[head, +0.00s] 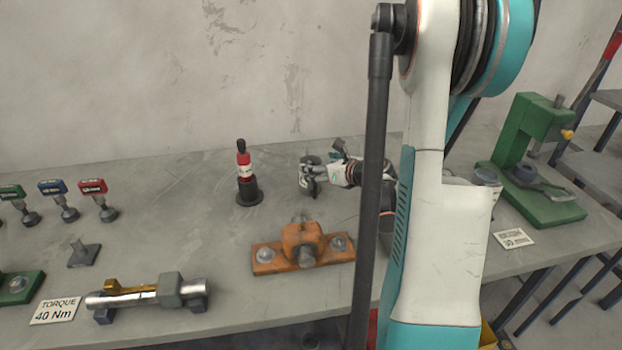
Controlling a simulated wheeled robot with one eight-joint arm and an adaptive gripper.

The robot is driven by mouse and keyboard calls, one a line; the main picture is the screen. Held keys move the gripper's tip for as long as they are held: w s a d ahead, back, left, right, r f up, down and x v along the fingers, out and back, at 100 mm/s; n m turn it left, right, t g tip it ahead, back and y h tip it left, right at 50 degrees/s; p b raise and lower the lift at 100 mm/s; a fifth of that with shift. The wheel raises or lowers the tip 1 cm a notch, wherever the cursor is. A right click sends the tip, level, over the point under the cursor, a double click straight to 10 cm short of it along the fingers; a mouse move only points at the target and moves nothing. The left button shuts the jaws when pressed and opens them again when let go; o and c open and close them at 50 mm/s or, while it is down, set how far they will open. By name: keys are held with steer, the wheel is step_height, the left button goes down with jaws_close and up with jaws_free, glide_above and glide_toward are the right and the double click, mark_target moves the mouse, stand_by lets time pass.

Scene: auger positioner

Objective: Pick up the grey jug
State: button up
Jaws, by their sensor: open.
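My gripper (316,176) is small in the head view, low over the middle of the bench with its fingers pointing left. It is open. A small grey shape (305,172) shows right at the fingers, partly covered by them. It may be the grey jug, but I cannot clearly make out a jug's spout or handle. I cannot tell whether the fingers touch it or stand around it. My upper arm hides part of the bench to the right of the gripper.
A red bottle on a black stand (244,178) is left of the gripper. An orange fixture (270,257) lies in front. A torque wrench (145,295) and several coloured-handled tools are at left. A green press (530,150) stands at right.

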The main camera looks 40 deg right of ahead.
mark_target(314, 164)
steer(key=b+x, duration=0.1)
steer(key=x, duration=0.4)
steer(key=shift+w+f, duration=0.2)
steer(key=shift+w, duration=0.1)
steer(key=shift+r, duration=0.1)
steer(key=c, duration=1.5)
steer(key=shift+o, duration=0.2)
step_height(314, 164, up, 20)
steer(key=p, duration=0.6)
